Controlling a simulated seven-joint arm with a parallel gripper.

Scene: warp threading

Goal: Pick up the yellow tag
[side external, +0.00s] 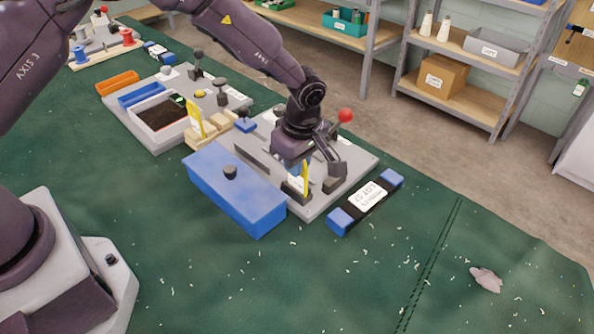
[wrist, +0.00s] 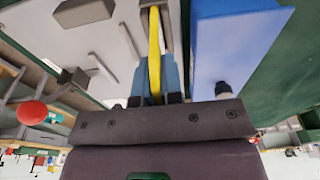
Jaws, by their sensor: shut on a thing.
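A yellow tag (side external: 305,178) stands upright at the front of the grey fixture plate (side external: 345,178), its lower end at a small dark block (side external: 294,189). My gripper (side external: 297,164) is over it, pointing down. In the wrist view the yellow tag (wrist: 154,45) runs edge-on between my gripper's two blue fingers (wrist: 156,78), which are shut on it. I cannot tell whether its lower end is still seated in the block. A second yellow tag (side external: 194,121) stands in a wooden rack (side external: 215,128) to the left.
A blue box with a dark knob (side external: 235,195) lies close left of the tag. A red-balled lever (side external: 345,116) rises behind my gripper. A blue-ended block with a white label (side external: 367,196) lies to the right. The green mat (side external: 400,250) is mostly clear at front right.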

